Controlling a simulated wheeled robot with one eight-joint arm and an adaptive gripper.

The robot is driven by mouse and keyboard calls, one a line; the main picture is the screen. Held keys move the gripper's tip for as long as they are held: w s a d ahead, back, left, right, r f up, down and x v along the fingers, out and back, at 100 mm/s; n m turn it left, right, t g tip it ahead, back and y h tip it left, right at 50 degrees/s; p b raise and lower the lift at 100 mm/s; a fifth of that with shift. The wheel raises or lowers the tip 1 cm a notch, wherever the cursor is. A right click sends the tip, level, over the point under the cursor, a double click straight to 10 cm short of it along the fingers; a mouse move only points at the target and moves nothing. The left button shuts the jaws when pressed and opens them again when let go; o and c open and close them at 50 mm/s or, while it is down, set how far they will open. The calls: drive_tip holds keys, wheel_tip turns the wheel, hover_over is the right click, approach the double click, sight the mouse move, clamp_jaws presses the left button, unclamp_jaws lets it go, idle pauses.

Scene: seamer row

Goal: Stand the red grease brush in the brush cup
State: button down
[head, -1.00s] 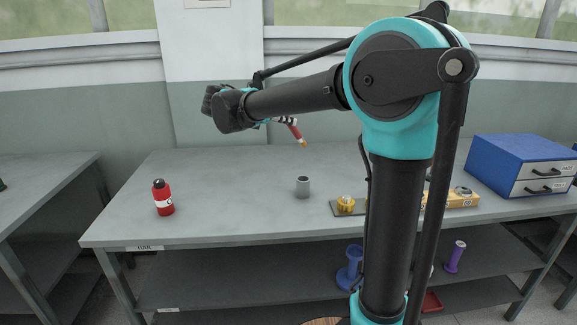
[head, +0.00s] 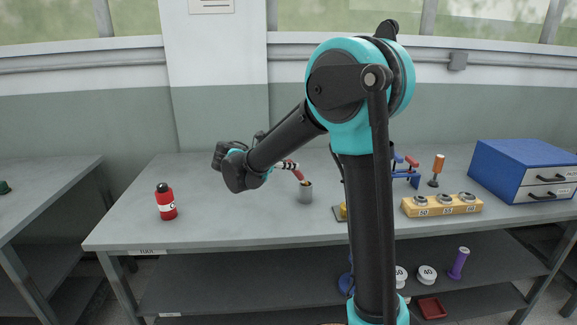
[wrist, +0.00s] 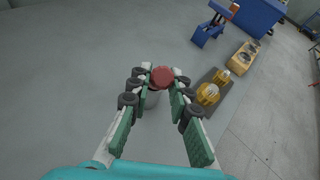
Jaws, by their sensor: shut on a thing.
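The red grease brush (head: 299,174) is held in my gripper (head: 287,165), tilted, with its bristle end pointing down and right toward the brush cup. In the wrist view the brush's round red end (wrist: 162,77) sits between the fingertips of my gripper (wrist: 161,80). The grey metal brush cup (head: 305,194) stands upright on the bench. The brush tip is at or just above the cup's rim in the head view; whether it is inside I cannot tell. In the wrist view the cup (wrist: 151,99) is mostly hidden behind the brush and fingers.
A red bottle (head: 166,203) stands at the left of the grey bench (head: 240,215). To the right are a yellow block with several round pieces (head: 441,206), a blue stand (head: 407,172), an orange-handled tool (head: 437,168) and a blue drawer box (head: 522,170). Yellow parts (wrist: 208,93) lie near the cup.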

drive_tip(key=shift+f, duration=0.55)
drive_tip(key=c, duration=1.4)
unclamp_jaws()
drive_tip(key=shift+r, duration=0.15)
